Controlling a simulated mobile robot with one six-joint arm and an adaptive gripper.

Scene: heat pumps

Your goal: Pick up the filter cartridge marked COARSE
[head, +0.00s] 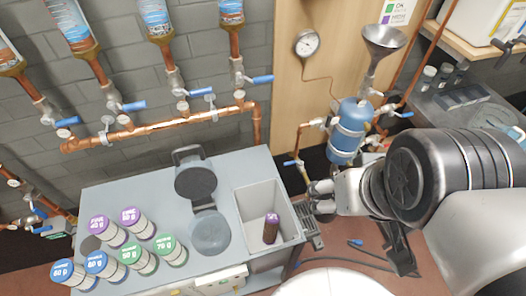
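Several filter cartridges with coloured caps stand on the left of the grey bench in the head view. Two have purple caps (97,225) (130,216), two have blue caps (62,271) (96,262) and two have green caps (134,252) (165,243). The small cap words are hard to read, so I cannot tell for certain which say COARSE. A dark brown cartridge with a purple top (271,229) stands in the open bin. My gripper (319,196) is right of the bin, well away from the capped cartridges. Its finger gap is unclear; I see nothing held.
The grey bench (225,172) holds an open round housing with a raised lid (195,182) and the light bin (262,196). Copper pipes with blue valve handles (160,124) run along the wall behind. A blue vessel (348,131) under a funnel (383,40) stands near my arm.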

